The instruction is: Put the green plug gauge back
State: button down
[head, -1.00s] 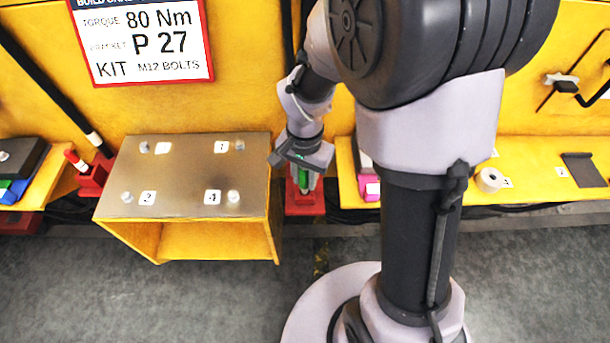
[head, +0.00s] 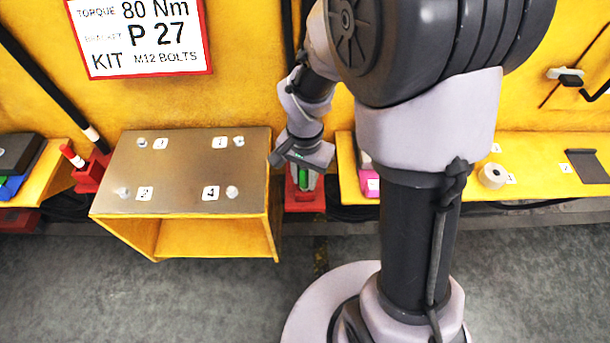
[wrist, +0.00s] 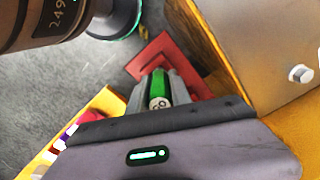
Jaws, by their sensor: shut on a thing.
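The green plug gauge (wrist: 156,86) is between my gripper's two fingers (wrist: 157,92) in the wrist view, its pale marked end facing the camera. My gripper (head: 303,178) is shut on it. In the head view the gauge (head: 303,174) shows as a green strip below the gripper body, roughly upright. A red holder (wrist: 150,52) lies beyond the fingertips in the wrist view, and in the head view it is directly below the gripper (head: 305,203). The fingers and gauge hide the holder's middle, so I cannot tell whether the gauge's lower end is inside it.
A metal-topped yellow bench (head: 180,175) stands close left of the gripper. A yellow shelf (head: 450,197) with a pink block (head: 372,187) and tape roll (head: 492,175) is on the right. Another red holder (head: 92,177) with a red-and-white gauge (head: 72,157) is far left.

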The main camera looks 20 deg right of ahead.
jog(key=shift+f+b, duration=0.25)
jog(key=shift+b, duration=0.05)
jog(key=c, duration=1.1)
grip_release()
notch_tip(320, 180, up, 24)
jog(key=p, duration=1.3)
jog(key=shift+r+p, duration=0.2)
jog(key=shift+p, duration=0.2)
